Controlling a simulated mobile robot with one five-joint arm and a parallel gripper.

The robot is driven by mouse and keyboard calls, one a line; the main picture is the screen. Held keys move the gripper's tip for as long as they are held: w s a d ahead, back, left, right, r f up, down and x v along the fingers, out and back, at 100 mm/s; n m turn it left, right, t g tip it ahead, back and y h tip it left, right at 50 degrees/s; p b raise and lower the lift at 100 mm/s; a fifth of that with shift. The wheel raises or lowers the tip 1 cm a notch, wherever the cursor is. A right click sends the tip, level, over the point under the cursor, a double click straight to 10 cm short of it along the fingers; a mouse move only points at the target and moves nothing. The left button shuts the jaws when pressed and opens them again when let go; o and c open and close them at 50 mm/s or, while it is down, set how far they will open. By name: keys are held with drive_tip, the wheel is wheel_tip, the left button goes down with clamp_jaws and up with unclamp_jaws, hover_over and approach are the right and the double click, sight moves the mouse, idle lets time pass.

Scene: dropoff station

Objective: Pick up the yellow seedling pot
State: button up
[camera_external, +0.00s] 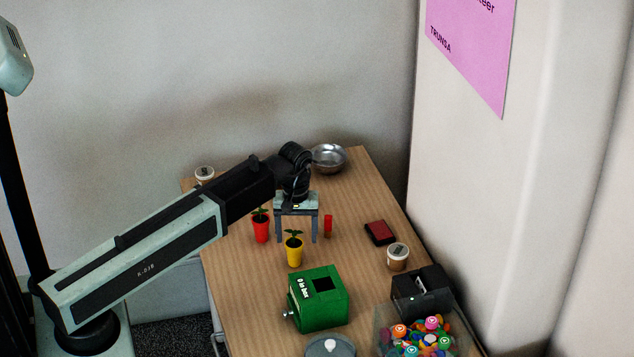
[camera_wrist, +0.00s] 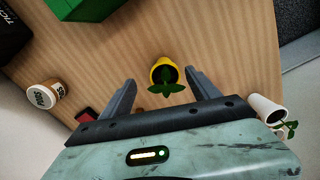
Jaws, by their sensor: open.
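The yellow seedling pot (camera_external: 295,252) stands upright on the wooden table, with green leaves above its rim. In the wrist view the yellow pot (camera_wrist: 158,65) shows from above, its leaves lying between the two finger lines. My gripper (camera_external: 297,241) points down with its fingers spread and nothing held. In the wrist view my gripper (camera_wrist: 160,78) has one finger on either side of the pot's leaves. The pot body lies slightly beyond the fingertips. I see no contact between fingers and pot.
A red seedling pot (camera_external: 261,228) stands close to the left finger. A green box (camera_external: 322,303) stands in front of the yellow pot. A small red object (camera_external: 328,226) is right of the fingers. A pale seedling pot (camera_wrist: 265,107) shows at right in the wrist view. A jar (camera_external: 397,257) stands farther right.

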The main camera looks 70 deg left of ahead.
sight(294, 253)
drive_tip(key=f+b, duration=0.4)
drive_tip(key=f, duration=0.1)
drive_tip(key=f+b, duration=0.2)
drive_tip(key=shift+s+a+f+b, duration=0.25)
drive_tip(key=shift+s+a+b, duration=0.05)
drive_tip(key=shift+a, duration=0.05)
drive_tip(key=shift+r, duration=0.25)
drive_tip(key=c, duration=1.5)
wheel_tip(294, 253, up, 10)
drive_tip(key=p, duration=1)
drive_tip(key=shift+r+p, duration=0.15)
drive_tip(key=shift+p, duration=0.2)
